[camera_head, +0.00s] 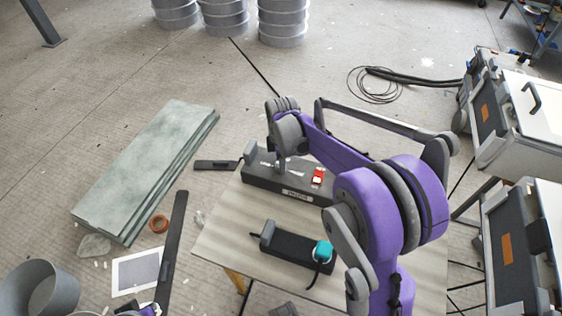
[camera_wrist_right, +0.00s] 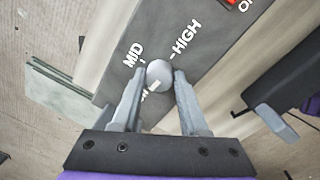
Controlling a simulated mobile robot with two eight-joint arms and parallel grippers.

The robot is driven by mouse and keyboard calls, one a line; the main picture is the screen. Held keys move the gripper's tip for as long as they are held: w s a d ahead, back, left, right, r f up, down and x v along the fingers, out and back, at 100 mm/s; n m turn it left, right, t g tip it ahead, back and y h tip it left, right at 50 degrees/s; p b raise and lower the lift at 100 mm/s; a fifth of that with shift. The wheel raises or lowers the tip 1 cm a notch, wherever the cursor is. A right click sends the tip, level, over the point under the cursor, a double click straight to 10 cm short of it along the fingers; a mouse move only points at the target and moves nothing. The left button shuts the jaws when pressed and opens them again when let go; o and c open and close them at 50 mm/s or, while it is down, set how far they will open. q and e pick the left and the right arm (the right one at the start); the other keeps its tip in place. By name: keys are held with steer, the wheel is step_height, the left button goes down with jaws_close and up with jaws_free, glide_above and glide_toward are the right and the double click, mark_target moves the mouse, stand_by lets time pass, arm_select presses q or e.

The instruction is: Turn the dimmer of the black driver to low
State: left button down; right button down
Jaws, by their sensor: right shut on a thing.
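The black driver (camera_head: 262,180) is a dark grey box on the table, with a red switch (camera_head: 318,177) on its top. In the right wrist view its top (camera_wrist_right: 215,45) carries the words MID and HIGH around a round grey dimmer knob (camera_wrist_right: 158,72). A third label beside the knob is mostly hidden by a finger. My right gripper (camera_wrist_right: 158,88) is shut on the knob, one finger on each side; in the head view it (camera_head: 281,163) comes down on the driver's left part. I cannot make out where the knob points.
A second black box (camera_head: 282,244) with a teal part (camera_head: 322,251) stands nearer on the table (camera_head: 225,245). Grey-green boards (camera_head: 145,165) lie on the floor at left. White-topped cases (camera_head: 525,120) stand at right. My right arm hides the table's right part.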

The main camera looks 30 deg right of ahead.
steer(key=shift+n, duration=0.6)
steer(key=shift+c, duration=2.2)
jaws_free()
step_height(320, 180, up, 11)
steer(key=p, duration=0.1)
steer(key=shift+s, duration=0.35)
steer(key=shift+f, duration=0.1)
